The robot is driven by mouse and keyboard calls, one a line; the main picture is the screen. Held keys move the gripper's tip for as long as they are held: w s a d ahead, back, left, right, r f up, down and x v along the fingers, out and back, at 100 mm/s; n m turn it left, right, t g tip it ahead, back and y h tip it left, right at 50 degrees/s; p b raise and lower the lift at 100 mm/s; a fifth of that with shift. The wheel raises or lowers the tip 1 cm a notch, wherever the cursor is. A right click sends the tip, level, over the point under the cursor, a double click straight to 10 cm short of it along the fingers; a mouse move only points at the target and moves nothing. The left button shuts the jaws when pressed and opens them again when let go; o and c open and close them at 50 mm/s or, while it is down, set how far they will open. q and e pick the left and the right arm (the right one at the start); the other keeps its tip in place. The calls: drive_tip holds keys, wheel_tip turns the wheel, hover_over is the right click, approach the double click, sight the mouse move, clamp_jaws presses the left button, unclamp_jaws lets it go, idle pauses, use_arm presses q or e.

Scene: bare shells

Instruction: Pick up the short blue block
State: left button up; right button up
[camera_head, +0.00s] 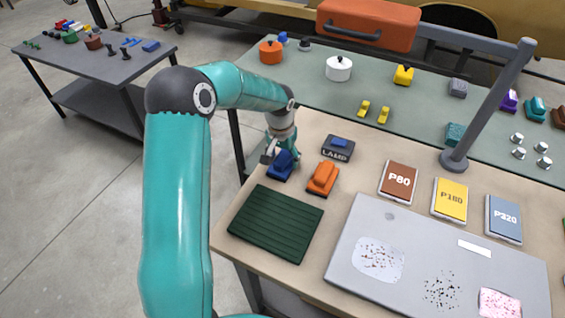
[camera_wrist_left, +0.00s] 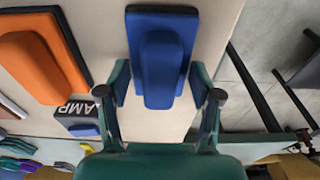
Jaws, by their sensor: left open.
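The short blue block (camera_head: 281,166) lies on the beige worktop, at the left of an orange block (camera_head: 323,178). It has a wide dark-blue base and a narrower raised grip. My left gripper (camera_head: 277,151) is just behind and above it in the head view and partly hides its far end. In the left wrist view the gripper (camera_wrist_left: 158,93) is open, with one finger on each side of the blue block (camera_wrist_left: 162,45). Gaps show between the fingers and the block. My right gripper is in neither view.
A dark box labelled LAMP (camera_head: 338,148) with a blue top stands behind the orange block. A green ribbed mat (camera_head: 276,222) lies in front. Sandpaper pads (camera_head: 398,181) and a grey panel (camera_head: 440,262) lie to the right. A grey post (camera_head: 488,105) rises at the right.

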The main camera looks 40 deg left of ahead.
sight(283, 155)
use_arm(q)
drive_tip(key=shift+f, duration=0.1)
drive_tip(key=shift+c, duration=0.4)
drive_tip(key=c, duration=0.7)
drive_tip(key=shift+r+p, duration=0.3)
wheel_tip(283, 155, up, 20)
drive_tip(key=shift+f+b, duration=0.1)
drive_tip(key=shift+b, duration=0.35)
drive_tip(key=o, duration=0.6)
drive_tip(key=c, duration=0.4)
